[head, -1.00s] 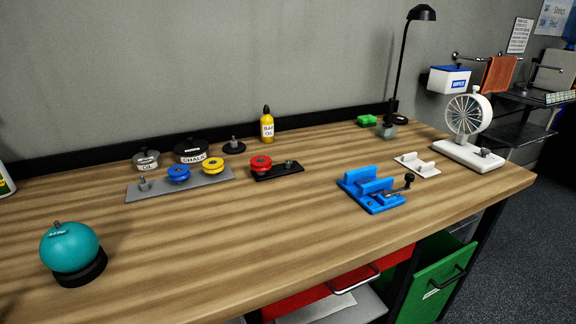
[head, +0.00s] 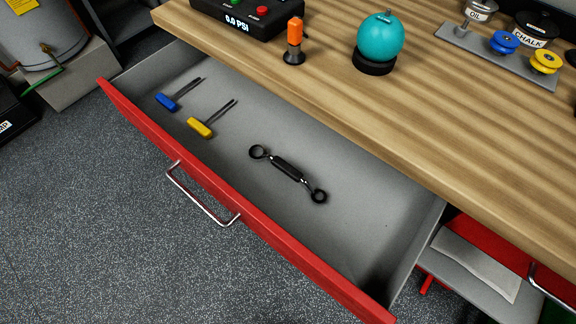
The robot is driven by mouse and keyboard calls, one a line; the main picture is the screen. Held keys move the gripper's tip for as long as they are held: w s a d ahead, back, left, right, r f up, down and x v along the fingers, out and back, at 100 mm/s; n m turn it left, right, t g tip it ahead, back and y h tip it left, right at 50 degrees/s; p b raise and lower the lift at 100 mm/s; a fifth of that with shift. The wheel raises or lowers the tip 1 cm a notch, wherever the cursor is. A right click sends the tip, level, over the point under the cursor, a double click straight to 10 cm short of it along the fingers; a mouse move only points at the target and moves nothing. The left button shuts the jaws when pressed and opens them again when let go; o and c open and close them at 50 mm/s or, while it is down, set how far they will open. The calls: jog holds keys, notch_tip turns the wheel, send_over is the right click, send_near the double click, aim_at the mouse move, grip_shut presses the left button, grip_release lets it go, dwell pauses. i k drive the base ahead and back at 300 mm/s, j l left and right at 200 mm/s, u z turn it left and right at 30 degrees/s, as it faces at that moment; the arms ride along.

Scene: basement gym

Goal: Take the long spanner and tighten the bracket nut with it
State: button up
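I cannot make out which part is the bracket nut. A grey plate (head: 485,50) with a small upright stud and blue and yellow knobs is at the upper right on the bench. My gripper is not in view.
The wooden bench top (head: 400,120) overhangs the drawer's back. A teal ball (head: 381,36), an orange-topped tool (head: 295,40) and a pressure display (head: 240,16) stand on it.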

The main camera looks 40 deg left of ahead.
aim_at(287, 169)
jog(key=i, duration=0.25)
jog(key=i+u, duration=0.1)
jog(key=u, duration=0.65)
jog(key=i+l+u, duration=0.1)
jog(key=u, duration=0.3)
jog(key=k+u, duration=0.15)
jog(key=u, duration=0.2)
jog(key=k+u, duration=0.2)
jog(key=u, duration=0.2)
jog(key=i+l, duration=0.15)
jog(key=i, duration=0.25)
